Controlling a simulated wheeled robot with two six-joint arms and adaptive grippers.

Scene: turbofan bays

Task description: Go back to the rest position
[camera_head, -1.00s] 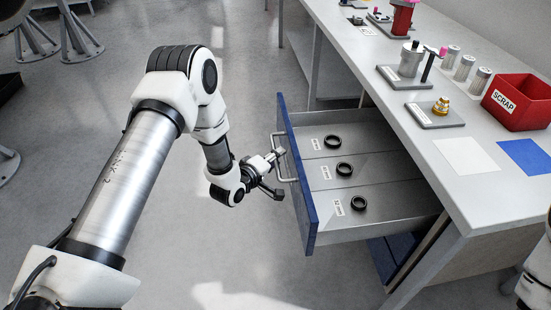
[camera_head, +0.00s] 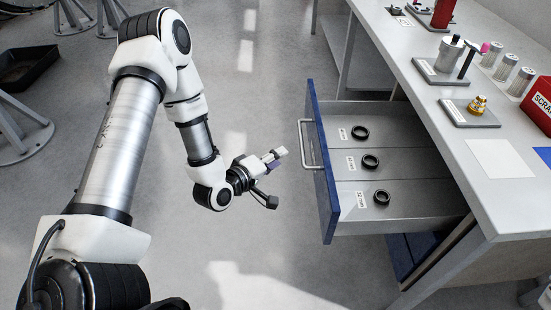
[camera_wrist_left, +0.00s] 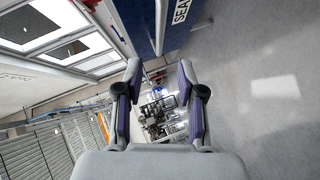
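My left gripper (camera_head: 273,180) is in the middle of the head view, left of the open drawer and apart from its handle (camera_head: 306,146). In the left wrist view its two fingers (camera_wrist_left: 160,100) stand apart with nothing between them. The drawer (camera_head: 322,165) has a blue front and is pulled out of the workbench. Its three labelled compartments each hold a black ring: the back ring (camera_head: 360,132), the middle ring (camera_head: 370,161) and the front ring (camera_head: 381,197). My right gripper does not show.
The workbench top (camera_head: 440,130) carries a red scrap bin (camera_head: 541,104), a brass fitting on a grey plate (camera_head: 478,105), several metal cylinders and a white sheet (camera_head: 500,158). A black tray (camera_head: 30,66) and metal stands are at the far left. The floor left of the drawer is clear.

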